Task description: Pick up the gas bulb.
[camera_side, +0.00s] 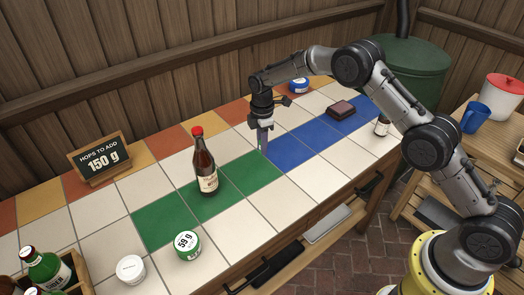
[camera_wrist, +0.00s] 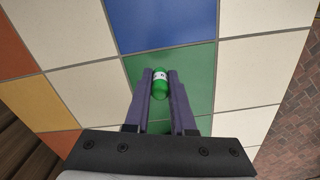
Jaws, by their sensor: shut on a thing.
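The gas bulb (camera_wrist: 160,86) is a small green capsule with a white label band. In the wrist view it sits between the two purple fingers of my gripper (camera_wrist: 161,80), near their tips, above a green tile. The fingers are shut on it. In the side view my gripper (camera_side: 264,145) points down at the far end of the green tiles, near where the blue tiles start. The bulb cannot be made out there. Whether it touches the tile or hangs just above it, I cannot tell.
A brown bottle with a red cap (camera_side: 206,162) stands left of my gripper. A green "59 g" tub (camera_side: 187,244), a white-lidded jar (camera_side: 131,269) and a crate of bottles (camera_side: 82,281) are nearer the front. A dark block (camera_side: 341,109) lies on the blue tiles.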

